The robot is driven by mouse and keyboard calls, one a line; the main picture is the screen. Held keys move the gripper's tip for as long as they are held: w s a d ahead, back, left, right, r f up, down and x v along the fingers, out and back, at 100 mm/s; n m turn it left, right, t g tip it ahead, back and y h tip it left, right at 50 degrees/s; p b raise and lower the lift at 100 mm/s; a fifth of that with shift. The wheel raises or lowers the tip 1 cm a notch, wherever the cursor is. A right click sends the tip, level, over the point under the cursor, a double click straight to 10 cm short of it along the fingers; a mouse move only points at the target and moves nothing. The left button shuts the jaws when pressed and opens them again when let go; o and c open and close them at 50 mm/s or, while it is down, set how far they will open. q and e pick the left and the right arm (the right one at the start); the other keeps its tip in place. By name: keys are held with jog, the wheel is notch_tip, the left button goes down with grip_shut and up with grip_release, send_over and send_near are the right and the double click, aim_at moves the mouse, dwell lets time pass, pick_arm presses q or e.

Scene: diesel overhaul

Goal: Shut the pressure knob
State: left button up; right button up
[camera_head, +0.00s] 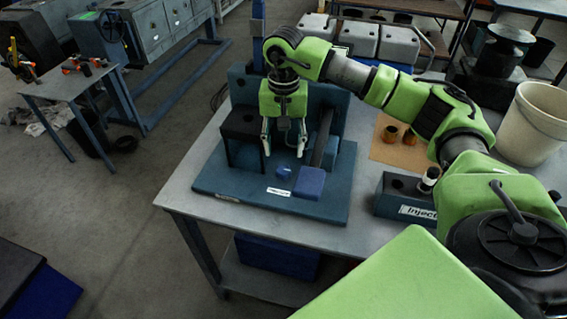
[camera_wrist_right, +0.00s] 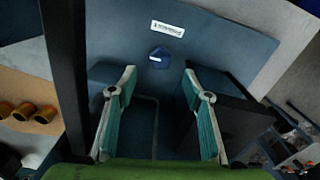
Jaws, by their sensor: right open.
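The pressure knob (camera_head: 284,172) is a small blue knob on the dark blue base plate of the test stand (camera_head: 230,187), behind a white label. In the right wrist view the knob (camera_wrist_right: 159,58) is round with a short light mark, and it lies beyond the fingertips, between their lines. My right gripper (camera_head: 283,152) points down above the plate, just behind the knob and apart from it. Its two fingers (camera_wrist_right: 160,85) are spread with nothing between them. My left gripper is in neither view.
A black block (camera_head: 243,125) stands left of the gripper, and a dark lever with a blue pad (camera_head: 311,183) lies to its right. A box labelled "Injector" (camera_head: 400,198), brass-coloured cups (camera_head: 408,137) and a white bucket (camera_head: 535,122) stand further right. The table's front left corner is clear.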

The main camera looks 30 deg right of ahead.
aim_at(284, 170)
notch_tip(284, 170, down, 6)
jog(key=shift+f+p, duration=0.15)
jog(key=shift+p, duration=0.6)
jog(key=shift+f, duration=0.4)
jog(key=shift+w+f, duration=0.1)
jog(key=shift+f, duration=0.35)
jog(key=shift+c, duration=0.7)
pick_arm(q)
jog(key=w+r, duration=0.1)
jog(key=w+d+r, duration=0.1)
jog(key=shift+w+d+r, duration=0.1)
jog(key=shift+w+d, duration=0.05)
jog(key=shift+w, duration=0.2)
pick_arm(e)
jog(key=c, duration=1)
